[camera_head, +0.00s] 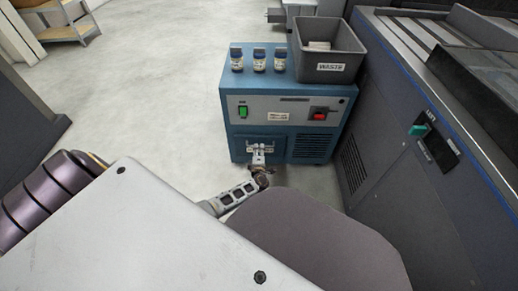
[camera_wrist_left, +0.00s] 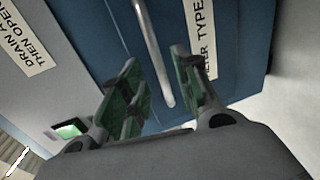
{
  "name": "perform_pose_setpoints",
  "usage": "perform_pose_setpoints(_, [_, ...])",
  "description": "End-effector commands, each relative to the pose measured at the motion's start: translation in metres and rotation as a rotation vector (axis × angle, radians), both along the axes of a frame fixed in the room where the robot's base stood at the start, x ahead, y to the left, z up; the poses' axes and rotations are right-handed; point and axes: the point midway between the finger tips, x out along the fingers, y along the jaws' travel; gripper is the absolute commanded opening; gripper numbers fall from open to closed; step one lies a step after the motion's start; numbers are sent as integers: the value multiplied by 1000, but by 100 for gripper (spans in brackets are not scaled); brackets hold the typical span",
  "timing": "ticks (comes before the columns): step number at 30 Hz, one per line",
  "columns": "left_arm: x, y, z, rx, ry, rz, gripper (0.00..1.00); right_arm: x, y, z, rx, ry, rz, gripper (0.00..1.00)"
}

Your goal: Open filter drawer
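The blue ink unit (camera_head: 240,100) stands on the floor with a grey control panel across its front. Low on its blue front is the filter drawer, whose face (camera_wrist_left: 105,35) fills much of the left wrist view, with a label (camera_wrist_left: 203,40) partly reading "TYPE". A silver bar handle (camera_wrist_left: 152,50) runs along that face. My left gripper (camera_head: 258,153) is at the drawer area in the head view. In the left wrist view its green-padded fingers (camera_wrist_left: 163,90) are apart, with the handle's end showing in the gap between them; contact is not visible. My right gripper is out of view.
Several small bottles (camera_head: 259,60) and a grey waste bin (camera_head: 328,70) sit on top of the unit. A large dark machine (camera_head: 400,180) stands close on the right. The floor (camera_head: 160,90) to the left is clear.

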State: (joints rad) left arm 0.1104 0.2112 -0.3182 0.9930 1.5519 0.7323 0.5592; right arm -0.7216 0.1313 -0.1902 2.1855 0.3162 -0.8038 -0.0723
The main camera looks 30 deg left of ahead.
Motion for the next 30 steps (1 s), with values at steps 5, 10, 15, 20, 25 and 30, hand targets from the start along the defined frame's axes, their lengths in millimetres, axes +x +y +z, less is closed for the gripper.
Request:
perform_pose_setpoints(5, [13,8,-4,2,0,-1,32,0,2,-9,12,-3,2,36])
perform_pose_setpoints(10, [24,15,-7,0,0,0,32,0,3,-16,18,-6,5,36])
perform_pose_setpoints(15, [30,19,-8,0,0,0,32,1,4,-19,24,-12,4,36])
perform_pose_setpoints(20, [32,20,-8,1,1,0,32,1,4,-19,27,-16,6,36])
perform_pose_setpoints(25, [32,21,-8,1,1,0,32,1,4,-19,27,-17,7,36])
perform_pose_setpoints(30, [32,21,-8,1,1,0,23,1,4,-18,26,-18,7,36])
